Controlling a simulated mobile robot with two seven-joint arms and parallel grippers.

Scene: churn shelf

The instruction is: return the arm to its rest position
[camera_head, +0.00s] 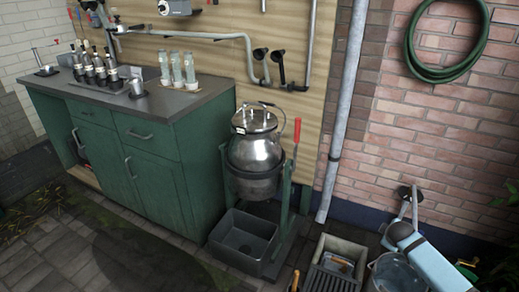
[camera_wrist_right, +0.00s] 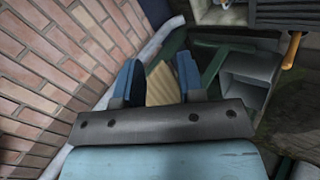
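My right gripper (camera_wrist_right: 158,80) shows in the right wrist view with its two blue fingers apart. Nothing is held between them; a tan panel shows through the gap. In the head view a light blue part of my right arm (camera_head: 437,262) reaches in at the lower right, in front of the brick wall and beside a metal bucket (camera_head: 396,272). I cannot make out the fingertips there. My left arm and gripper are not in view.
A green cabinet (camera_head: 150,165) stands left. A metal churn (camera_head: 255,150) sits in a green stand, with a dark crate (camera_head: 243,243) below. A pale pipe (camera_head: 343,110) runs down the wall. A tool tray (camera_head: 335,262) lies left of the bucket. A green hose (camera_head: 408,50) hangs above.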

